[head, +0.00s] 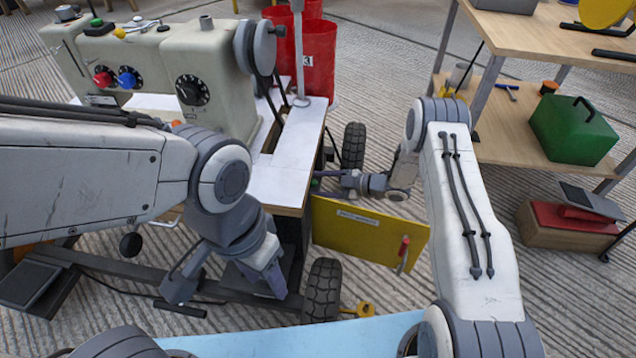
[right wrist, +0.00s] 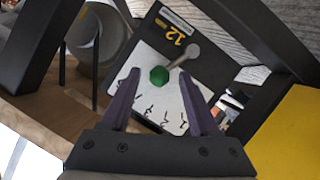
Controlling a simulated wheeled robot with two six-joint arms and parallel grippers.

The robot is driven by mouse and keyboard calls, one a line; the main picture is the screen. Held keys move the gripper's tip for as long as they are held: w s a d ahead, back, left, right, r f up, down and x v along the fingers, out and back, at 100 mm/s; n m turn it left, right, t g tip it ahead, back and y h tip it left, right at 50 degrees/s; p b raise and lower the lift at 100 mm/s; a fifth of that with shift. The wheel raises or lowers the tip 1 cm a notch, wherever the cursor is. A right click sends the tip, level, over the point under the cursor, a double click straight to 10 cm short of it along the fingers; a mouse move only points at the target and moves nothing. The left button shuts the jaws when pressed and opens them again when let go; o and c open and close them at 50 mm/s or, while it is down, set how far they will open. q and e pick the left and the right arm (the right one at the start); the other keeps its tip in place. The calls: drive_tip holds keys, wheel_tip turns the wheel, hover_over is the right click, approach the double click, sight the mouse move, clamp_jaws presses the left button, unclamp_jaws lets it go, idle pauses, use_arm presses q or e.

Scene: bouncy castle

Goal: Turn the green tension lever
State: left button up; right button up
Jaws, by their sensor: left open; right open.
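The green lever knob (right wrist: 159,75) shows in the right wrist view, in front of a white dial plate (right wrist: 170,105) with numbers and tick marks. A grey rod (right wrist: 184,57) runs from near the knob up and right to a round end. My right gripper (right wrist: 159,74) is open. Its purple fingertips flank the green knob in the picture; I cannot tell how deep they reach. In the head view my right gripper (head: 318,179) is beside the table's right side, and the dial is hidden. My left gripper (head: 228,288) is open and empty, low in front of the table.
A sewing machine (head: 215,80) stands on the white table (head: 290,160). A yellow panel (head: 360,232) with a red handle is just below my right gripper. Red bins (head: 316,55) stand behind. A wooden shelf (head: 530,40) with a green box (head: 572,130) is at right.

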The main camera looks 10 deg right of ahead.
drive_tip(key=p+v, duration=0.4)
drive_tip(key=v, duration=0.5)
drive_tip(key=shift+d, duration=0.25)
drive_tip(key=shift+r, duration=0.25)
